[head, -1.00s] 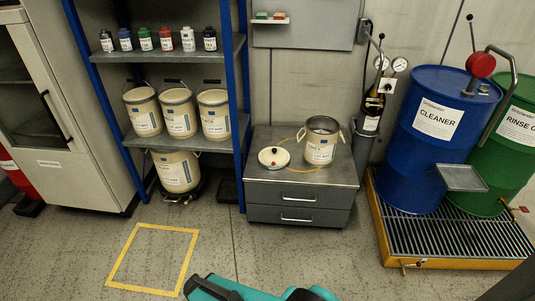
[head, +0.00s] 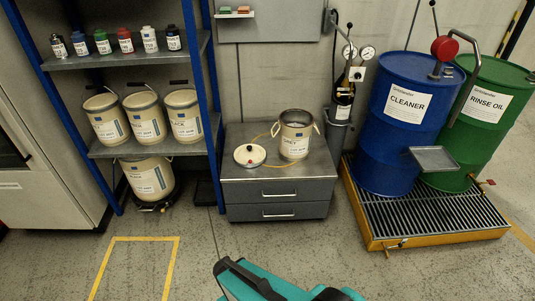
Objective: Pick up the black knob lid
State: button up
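The round cream lid with a black knob (head: 250,155) lies on the left part of the grey cabinet's top (head: 235,172). A small red spot shows on its front part. An open cream pail labelled GREY (head: 294,138) stands upright just right of it on the same top. A thin yellowish hose runs around the lid and past the pail. Teal and black parts of my own body show at the bottom edge, well in front of the cabinet. My gripper's fingertips are not in view, and nothing of mine touches the lid.
A blue-framed shelf (head: 120,62) with bottles and pails stands left of the cabinet. Blue (head: 400,150) and green drums stand on a yellow-edged grated pallet (head: 425,222) at right. The floor before the cabinet is clear, with a yellow marked outline (head: 145,239) at left.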

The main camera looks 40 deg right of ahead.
aim_at(242, 154)
jog(key=z, duration=0.8)
jog(key=k, duration=0.95)
jog(key=i, duration=0.8)
